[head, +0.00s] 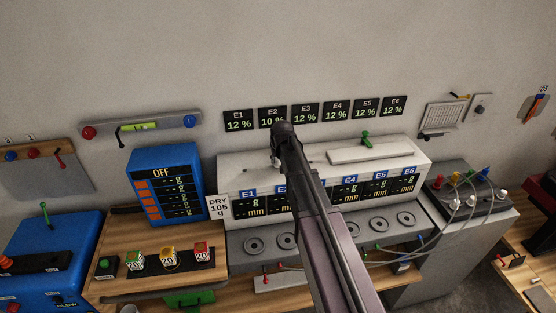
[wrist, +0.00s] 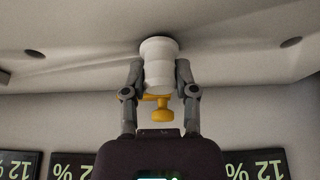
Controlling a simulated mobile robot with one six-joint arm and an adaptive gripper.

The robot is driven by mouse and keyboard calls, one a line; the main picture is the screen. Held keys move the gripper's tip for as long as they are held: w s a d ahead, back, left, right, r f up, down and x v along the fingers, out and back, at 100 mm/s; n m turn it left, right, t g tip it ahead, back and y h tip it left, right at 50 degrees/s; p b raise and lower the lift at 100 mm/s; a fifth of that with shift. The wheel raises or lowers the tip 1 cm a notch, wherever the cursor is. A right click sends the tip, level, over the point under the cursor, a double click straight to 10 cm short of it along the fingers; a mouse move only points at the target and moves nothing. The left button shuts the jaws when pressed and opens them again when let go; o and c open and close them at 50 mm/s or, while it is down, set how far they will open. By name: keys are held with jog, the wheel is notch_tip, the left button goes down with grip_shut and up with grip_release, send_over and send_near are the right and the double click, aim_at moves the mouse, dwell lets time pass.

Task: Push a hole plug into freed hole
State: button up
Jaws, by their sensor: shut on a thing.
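In the wrist view my gripper (wrist: 158,70) is shut on a white ribbed cylindrical plug (wrist: 158,75), one finger on each side. A yellow knobbed piece (wrist: 160,105) shows between the fingers at the plug's near end. In the head view my arm hides most of the gripper, above the white station (head: 240,180).
A white plate and a green handle (head: 366,139) are on the station's top, right of my arm. Percentage displays (head: 305,113) hang on the wall behind. A blue display box (head: 165,185) stands left. Cables run to a grey unit (head: 465,188) at right.

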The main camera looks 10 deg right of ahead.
jog(key=shift+f, duration=0.2)
jog(key=o, duration=1)
jog(key=shift+s, duration=0.1)
